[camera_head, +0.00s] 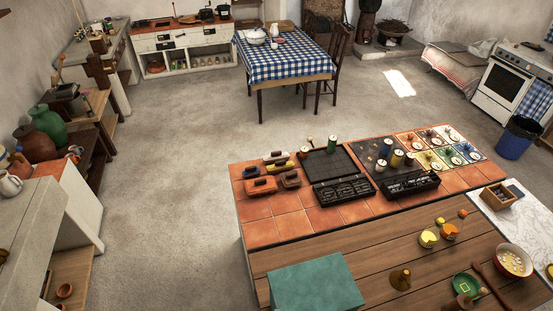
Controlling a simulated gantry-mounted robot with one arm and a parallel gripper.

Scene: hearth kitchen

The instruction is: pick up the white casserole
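A small white lidded dish (274,157), which looks like the white casserole, sits at the back left of the tiled part of the island counter. A yellow dish (279,166) is close in front of it and hides part of its side. An orange dish (260,186) and a brown dish (290,179) stand nearer the front of the same cluster. Another white rounded vessel (256,37) stands on the far checked table; I cannot tell whether it is a casserole. My gripper is not in view.
Right of the cluster are a black tray (342,190), a small knobbed item (310,142) and a green cylinder (332,145). A teal block (315,284) stands at the counter's front. Tiles in front of the dishes are clear. Open floor lies left of the counter.

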